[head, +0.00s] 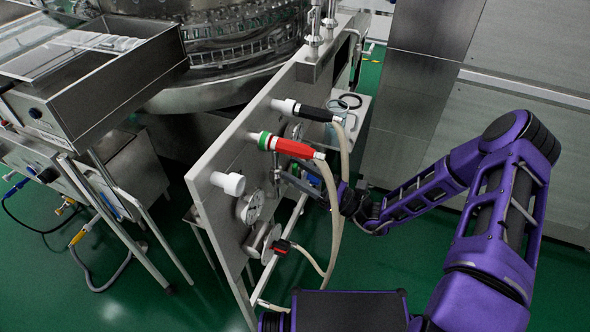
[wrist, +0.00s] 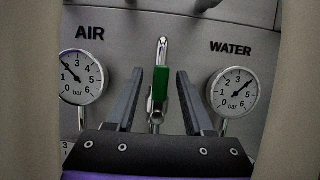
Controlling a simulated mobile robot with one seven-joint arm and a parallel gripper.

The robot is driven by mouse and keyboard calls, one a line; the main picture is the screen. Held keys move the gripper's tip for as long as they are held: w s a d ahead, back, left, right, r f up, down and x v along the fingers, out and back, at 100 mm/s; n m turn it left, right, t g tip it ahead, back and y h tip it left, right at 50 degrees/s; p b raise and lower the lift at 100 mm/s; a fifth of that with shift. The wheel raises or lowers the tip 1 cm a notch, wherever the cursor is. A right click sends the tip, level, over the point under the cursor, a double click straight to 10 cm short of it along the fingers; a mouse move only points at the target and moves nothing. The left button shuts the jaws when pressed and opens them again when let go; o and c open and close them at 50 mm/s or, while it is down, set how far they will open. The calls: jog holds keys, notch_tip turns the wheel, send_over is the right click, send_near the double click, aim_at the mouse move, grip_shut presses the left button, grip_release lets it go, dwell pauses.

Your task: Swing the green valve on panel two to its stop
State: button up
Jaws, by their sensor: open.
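The green valve handle (wrist: 160,85) shows in the wrist view, upright on a grey panel (wrist: 205,30), with a metal stem at its top. My gripper (wrist: 162,72) is open, with one dark finger on each side of the handle. Gaps show between the handle and both fingers, so I cannot see any contact. In the head view my gripper (head: 286,177) is close to the face of the standing panel (head: 214,205), behind the hanging hoses.
An AIR gauge (wrist: 83,77) and a WATER gauge (wrist: 233,92) flank the handle. In the head view, a red coupling (head: 295,148) and a black coupling (head: 314,113) carry pale hoses (head: 335,225) that hang in front of my gripper. Open green floor (head: 385,270) lies to the right.

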jog(key=v, duration=1.6)
jog(key=shift+d+f+b, duration=0.25)
jog(key=shift+b, duration=0.15)
